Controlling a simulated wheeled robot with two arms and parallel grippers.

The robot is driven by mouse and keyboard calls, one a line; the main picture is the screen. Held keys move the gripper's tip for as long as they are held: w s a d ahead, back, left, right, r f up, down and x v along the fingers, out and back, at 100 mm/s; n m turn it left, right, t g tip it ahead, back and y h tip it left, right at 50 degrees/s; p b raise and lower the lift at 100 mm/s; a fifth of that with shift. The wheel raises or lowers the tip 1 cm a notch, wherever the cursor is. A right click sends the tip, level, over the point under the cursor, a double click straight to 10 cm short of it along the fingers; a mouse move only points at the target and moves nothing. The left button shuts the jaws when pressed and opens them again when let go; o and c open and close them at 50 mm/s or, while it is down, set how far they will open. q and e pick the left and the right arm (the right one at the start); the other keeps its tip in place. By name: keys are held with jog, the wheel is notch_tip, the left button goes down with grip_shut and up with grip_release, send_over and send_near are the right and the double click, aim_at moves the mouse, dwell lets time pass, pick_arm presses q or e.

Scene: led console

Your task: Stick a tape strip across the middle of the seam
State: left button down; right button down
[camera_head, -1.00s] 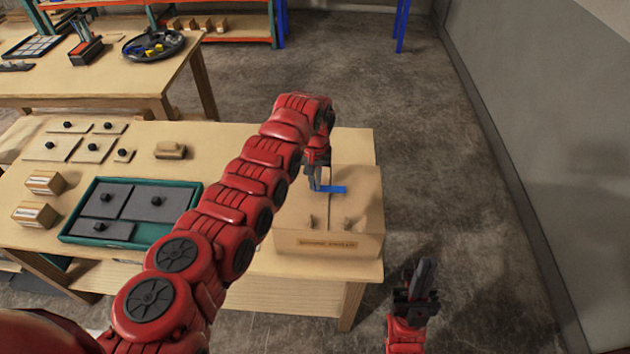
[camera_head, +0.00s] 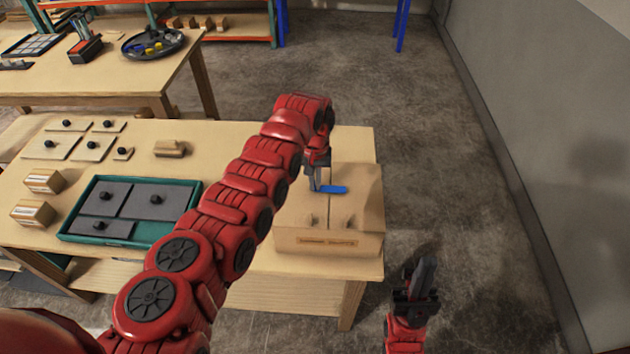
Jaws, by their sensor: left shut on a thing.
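A closed cardboard box (camera_head: 290,225) stands at the right end of the near table. Its seam (camera_head: 330,213) runs front to back between two top flaps, each with a small raised tab near the front. My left gripper (camera_head: 315,184) is over the box top and shut on a blue tape strip (camera_head: 333,189). The strip lies crosswise at the seam, around the middle or slightly behind it; I cannot tell if it touches the cardboard. My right gripper (camera_head: 421,280) is off the table at the lower right, empty, its fingers seemingly close together.
A green tray (camera_head: 67,237) with grey knobbed plates sits left of the box. Two small boxes (camera_head: 43,181), several knobbed plates (camera_head: 93,148) and a tan block (camera_head: 170,149) lie further left. Another table (camera_head: 130,80) stands behind. The floor to the right is clear.

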pick_arm(q)
jog(key=shift+f, duration=0.45)
dwell(0.4)
jog(key=c, duration=1)
grip_release()
jog(key=shift+o, duration=0.2)
jog(key=shift+r+b, duration=0.1)
jog(key=shift+b, duration=0.2)
